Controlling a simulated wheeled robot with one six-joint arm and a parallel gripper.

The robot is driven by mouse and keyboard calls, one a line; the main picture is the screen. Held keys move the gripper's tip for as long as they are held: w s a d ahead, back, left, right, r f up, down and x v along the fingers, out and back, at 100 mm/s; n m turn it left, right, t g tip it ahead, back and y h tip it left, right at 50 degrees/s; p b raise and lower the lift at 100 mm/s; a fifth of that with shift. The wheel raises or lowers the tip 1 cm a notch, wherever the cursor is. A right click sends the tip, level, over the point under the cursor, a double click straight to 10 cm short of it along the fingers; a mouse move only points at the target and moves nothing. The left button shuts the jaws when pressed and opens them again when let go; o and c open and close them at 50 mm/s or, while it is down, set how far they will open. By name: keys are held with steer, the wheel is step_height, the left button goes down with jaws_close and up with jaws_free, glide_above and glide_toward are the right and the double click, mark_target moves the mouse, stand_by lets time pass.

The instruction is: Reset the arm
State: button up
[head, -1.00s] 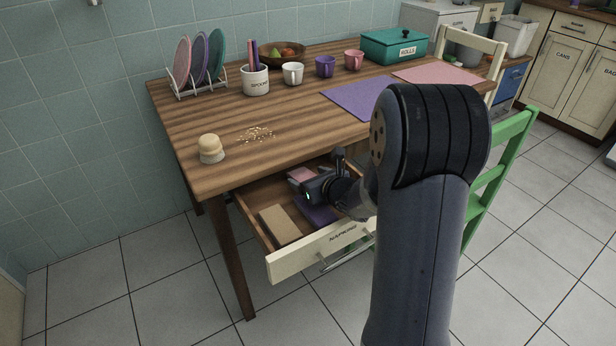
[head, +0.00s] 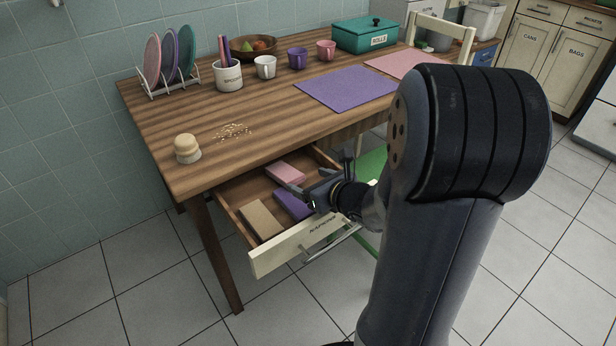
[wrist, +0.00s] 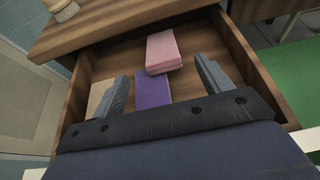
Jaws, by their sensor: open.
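My gripper (head: 318,183) is at the open drawer (head: 262,267) below the wooden table, over its front right part. In the wrist view my gripper (wrist: 165,85) has its two fingers spread apart with nothing held between them. A purple napkin stack (wrist: 153,92) lies in the drawer below the gap between the fingers. A pink napkin stack (wrist: 164,50) lies farther back in the drawer. A tan napkin stack (head: 262,219) lies at the drawer's left, and in the wrist view the left finger partly hides it.
The wooden table (head: 170,110) stands above the drawer. On it are a round-topped wooden item (head: 187,148), scattered crumbs (head: 234,131), a plate rack (head: 170,88), a spoon crock (head: 228,77), mugs, and purple (head: 345,88) and pink mats. A green chair (head: 371,165) is partly hidden behind my arm.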

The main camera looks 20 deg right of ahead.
mark_target(292, 176)
steer(key=shift+w, duration=0.1)
steer(key=b+x, duration=0.2)
steer(key=x, duration=1)
steer(key=shift+f, duration=0.1)
steer(key=shift+d+r+p, duration=0.1)
steer(key=shift+r+p, duration=0.3)
steer(key=shift+r, duration=0.45)
steer(key=s, duration=0.2)
steer(key=shift+s+d+f, duration=0.1)
steer(key=shift+s+d, duration=0.25)
steer(key=shift+d, duration=0.05)
steer(key=shift+s+d, duration=0.15)
steer(key=shift+s, duration=0.5)
